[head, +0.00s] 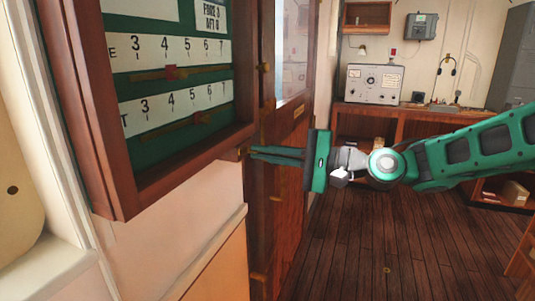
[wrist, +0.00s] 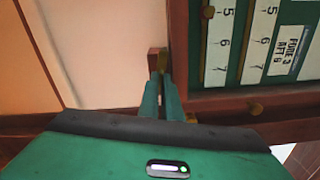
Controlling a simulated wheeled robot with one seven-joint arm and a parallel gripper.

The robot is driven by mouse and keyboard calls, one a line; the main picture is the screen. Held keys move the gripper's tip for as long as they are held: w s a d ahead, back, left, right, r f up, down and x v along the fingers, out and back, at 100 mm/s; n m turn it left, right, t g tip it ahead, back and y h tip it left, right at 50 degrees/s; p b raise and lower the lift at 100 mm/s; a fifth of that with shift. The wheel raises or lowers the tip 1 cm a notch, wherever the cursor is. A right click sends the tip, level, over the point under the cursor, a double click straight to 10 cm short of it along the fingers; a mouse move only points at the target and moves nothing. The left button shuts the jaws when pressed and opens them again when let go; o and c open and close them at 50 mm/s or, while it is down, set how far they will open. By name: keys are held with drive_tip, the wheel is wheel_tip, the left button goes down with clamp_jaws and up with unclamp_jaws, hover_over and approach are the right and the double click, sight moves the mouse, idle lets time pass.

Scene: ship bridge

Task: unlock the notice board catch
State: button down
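The notice board (head: 124,190) is a dark wooden frame around a green panel with white number strips. It fills the upper left of the head view and the upper right of the wrist view (wrist: 216,104).
A wooden door (head: 290,190) stands just behind my fingers. A pale wall panel (head: 185,215) lies below the board. A desk (head: 400,113) with a grey instrument (head: 374,84) is at the back; the plank floor (head: 385,245) is open.

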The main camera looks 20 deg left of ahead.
drive_tip(key=shift+w+n, duration=0.15)
drive_tip(key=shift+n, duration=1.05)
drive_tip(key=c, duration=2)
unclamp_jaws()
drive_tip(key=shift+a+f, duration=0.1)
drive_tip(key=d, duration=1)
drive_tip(key=shift+s+d, duration=0.4)
drive_tip(key=shift+f, duration=0.15)
